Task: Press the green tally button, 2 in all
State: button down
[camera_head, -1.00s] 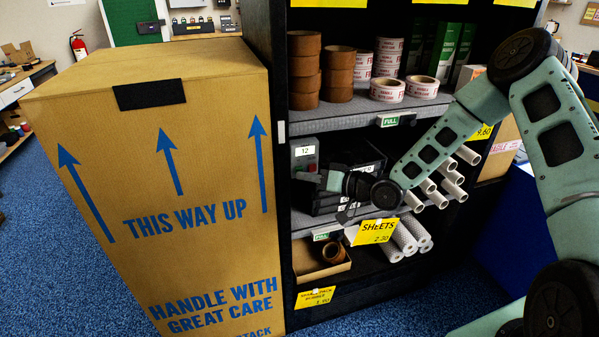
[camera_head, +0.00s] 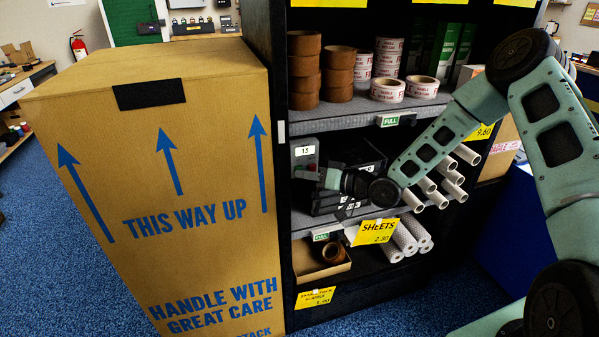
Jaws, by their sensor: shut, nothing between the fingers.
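The tally counter (camera_head: 304,152) is a dark box on the middle shelf, near the left upright. Its white display reads 13. My gripper (camera_head: 304,176) is shut and empty, its fingers pointing left at the lower front of the counter. The green button cannot be made out; my gripper covers that part of the counter's front. I cannot tell whether the fingertips touch the button or stand just off it.
A tall carton (camera_head: 160,150) stands close on the left of the shelf unit. Tape rolls (camera_head: 388,89) sit on the shelf above. White tubes (camera_head: 466,154) stick out on the right. An open box (camera_head: 320,268) and a yellow SHEETS card (camera_head: 372,232) are below.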

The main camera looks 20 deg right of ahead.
jog(key=shift+s, duration=0.85)
jog(key=s, duration=0.5)
dwell(0.3)
dwell(0.6)
